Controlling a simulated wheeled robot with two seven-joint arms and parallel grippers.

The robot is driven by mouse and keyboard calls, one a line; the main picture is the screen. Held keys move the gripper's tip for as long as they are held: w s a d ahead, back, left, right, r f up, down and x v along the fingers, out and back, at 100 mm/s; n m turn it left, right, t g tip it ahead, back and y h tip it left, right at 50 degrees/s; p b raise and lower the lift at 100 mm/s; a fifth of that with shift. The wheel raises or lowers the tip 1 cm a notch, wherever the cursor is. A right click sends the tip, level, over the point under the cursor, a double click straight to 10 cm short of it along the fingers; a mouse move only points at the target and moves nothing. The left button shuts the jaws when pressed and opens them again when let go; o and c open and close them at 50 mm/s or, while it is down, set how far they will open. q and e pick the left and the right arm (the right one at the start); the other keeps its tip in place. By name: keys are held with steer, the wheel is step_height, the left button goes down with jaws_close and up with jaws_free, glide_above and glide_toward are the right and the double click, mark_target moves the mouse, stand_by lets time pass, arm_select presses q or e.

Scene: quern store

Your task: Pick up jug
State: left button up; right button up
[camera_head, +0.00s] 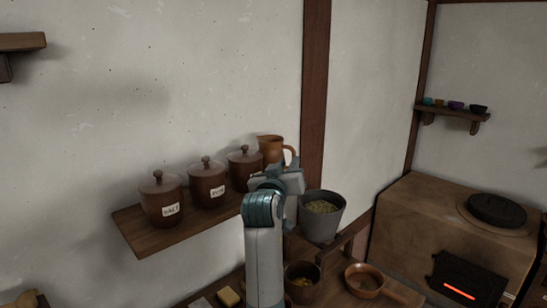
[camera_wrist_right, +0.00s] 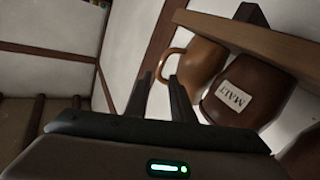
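The jug (camera_head: 271,147) is brown clay with a loop handle on its right side. It stands at the right end of the wall shelf, its lower part hidden behind my right gripper (camera_head: 285,172). In the right wrist view the jug (camera_wrist_right: 207,58) appears turned over, its handle facing left. My right gripper (camera_wrist_right: 161,82) is open there, with its two dark fingers apart and pointing toward the handle. The handle shows just beyond the gap between the fingertips; I cannot tell whether they touch it. My left gripper is not in view.
Lidded brown jars (camera_head: 207,184) line the shelf (camera_head: 142,236) left of the jug; one labelled MALT (camera_wrist_right: 247,95) is close to a finger. A grey grain bucket (camera_head: 320,222) stands right of my arm. Bowls and a pan (camera_head: 365,281) are below. A stove (camera_head: 418,218) is at right.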

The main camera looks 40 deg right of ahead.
mark_target(293, 154)
steer(key=p+x, duration=0.2)
steer(key=x, duration=0.3)
steer(key=shift+w+d+r, duration=0.1)
steer(key=shift+w+d, duration=0.1)
steer(key=shift+d, duration=0.05)
steer(key=shift+w+d, duration=0.25)
steer(key=shift+d, duration=0.05)
steer(key=shift+w+d+r+p, duration=0.1)
steer(key=shift+w+d+p, duration=0.25)
steer(key=shift+p, duration=0.15)
steer(key=p+x, duration=0.2)
steer(key=x, duration=0.1)
steer(key=shift+w+d, duration=0.1)
steer(key=shift+d, duration=0.1)
steer(key=shift+w+d, duration=0.2)
steer(key=shift+d, duration=0.05)
jaws_close()
